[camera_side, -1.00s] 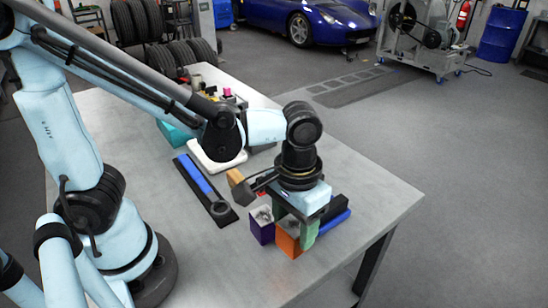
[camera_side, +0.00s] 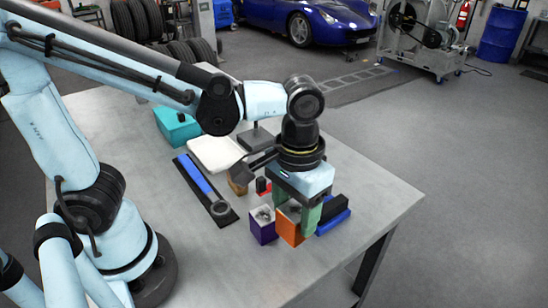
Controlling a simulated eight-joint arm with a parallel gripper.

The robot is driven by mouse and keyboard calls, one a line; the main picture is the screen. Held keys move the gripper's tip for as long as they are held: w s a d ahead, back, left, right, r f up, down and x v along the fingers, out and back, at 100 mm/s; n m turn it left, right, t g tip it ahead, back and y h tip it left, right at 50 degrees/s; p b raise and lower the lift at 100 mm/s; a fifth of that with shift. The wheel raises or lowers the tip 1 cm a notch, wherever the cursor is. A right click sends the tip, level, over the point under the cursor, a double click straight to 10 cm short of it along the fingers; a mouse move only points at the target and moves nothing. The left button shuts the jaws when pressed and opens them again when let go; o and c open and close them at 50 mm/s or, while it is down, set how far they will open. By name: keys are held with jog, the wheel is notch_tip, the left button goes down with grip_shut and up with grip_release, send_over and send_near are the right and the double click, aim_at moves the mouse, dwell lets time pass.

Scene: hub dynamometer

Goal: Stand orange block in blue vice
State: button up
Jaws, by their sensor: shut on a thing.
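The orange block (camera_side: 288,231) is upright between the green fingers of my gripper (camera_side: 296,214), which is shut on it. Part of the block is hidden by the fingers. I cannot tell whether its bottom touches the table or is slightly above it. A blue and black fixture, apparently the blue vice (camera_side: 336,218), lies just right of my gripper, and the near finger partly covers it. Its opening is not clear from here.
A purple block (camera_side: 262,228) stands close left of the orange block. A black strip with a blue bar (camera_side: 203,185) lies farther left. A brown block (camera_side: 238,187), a white tray (camera_side: 215,153) and a teal box (camera_side: 177,127) are behind. The table's front right is clear.

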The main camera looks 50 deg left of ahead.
jog(key=w+d+r, duration=0.1)
jog(key=w+r, duration=0.4)
send_near(335, 210)
jog(key=shift+m, duration=0.4)
jog(key=shift+w+a+f, duration=0.1)
jog(key=shift+a+f, duration=2.8)
jog(key=shift+f, duration=0.2)
jog(key=shift+f, duration=0.1)
jog(key=o, duration=1)
